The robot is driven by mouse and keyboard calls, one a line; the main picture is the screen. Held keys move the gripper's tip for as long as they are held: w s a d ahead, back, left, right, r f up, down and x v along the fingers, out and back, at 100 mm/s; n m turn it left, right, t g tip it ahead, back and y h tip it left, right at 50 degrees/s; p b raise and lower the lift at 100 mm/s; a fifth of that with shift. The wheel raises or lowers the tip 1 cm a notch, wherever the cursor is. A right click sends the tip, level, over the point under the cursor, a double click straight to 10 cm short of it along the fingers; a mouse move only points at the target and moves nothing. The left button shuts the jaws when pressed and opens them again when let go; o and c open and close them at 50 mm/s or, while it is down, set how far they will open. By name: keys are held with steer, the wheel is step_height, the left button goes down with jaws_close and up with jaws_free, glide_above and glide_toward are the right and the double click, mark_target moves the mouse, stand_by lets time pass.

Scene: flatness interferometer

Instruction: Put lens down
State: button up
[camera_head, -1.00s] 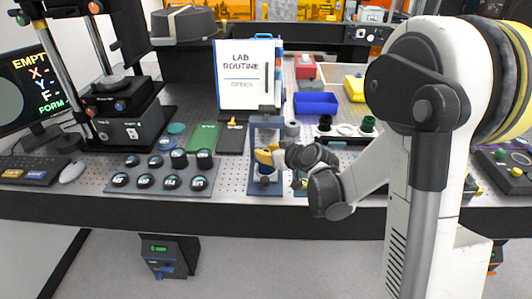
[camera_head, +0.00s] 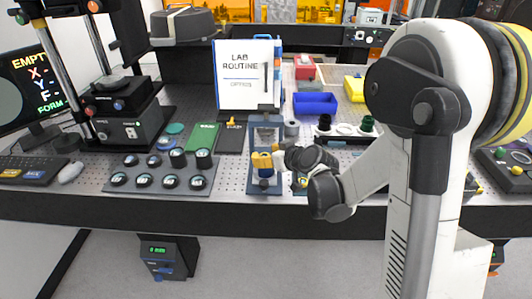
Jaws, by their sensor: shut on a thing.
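My gripper (camera_head: 262,160) has yellow-orange fingertips and is at the blue upright stand (camera_head: 254,186) near the front middle of the bench. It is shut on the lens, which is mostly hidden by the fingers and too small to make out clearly. A pale and blue part shows just below the fingers, inside the stand's frame. I cannot tell whether the lens touches the stand.
A grey tray (camera_head: 206,181) with several dark round pieces lies left of the stand. Behind are a green board (camera_head: 203,135), the lab routine sign (camera_head: 247,75) and a blue bin (camera_head: 315,103). A dark rack (camera_head: 345,134) with round pieces stands to the right.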

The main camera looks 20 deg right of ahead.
steer(key=shift+r+p, duration=0.15)
steer(key=shift+p, duration=0.4)
steer(key=shift+s+d+r+p, duration=0.15)
steer(key=shift+d+r+p, duration=0.05)
steer(key=shift+r+p, duration=0.2)
steer(key=s+r+m+g+h+p, duration=0.1)
steer(key=s+r, duration=0.2)
steer(key=s, duration=0.6)
steer(key=s+r+m+g+h, duration=0.1)
steer(key=s+r, duration=0.3)
steer(key=s, duration=0.6)
steer(key=s+r+m+g+h+p, duration=0.1)
steer(key=s+r+g, duration=0.2)
steer(key=s, duration=0.7)
steer(key=shift+a+r+h+p, duration=0.2)
steer(key=shift+h+p, duration=0.15)
steer(key=shift+h, duration=0.05)
step_height(320, 180, down, 2)
steer(key=shift+f+b, duration=0.1)
steer(key=shift+b, duration=0.95)
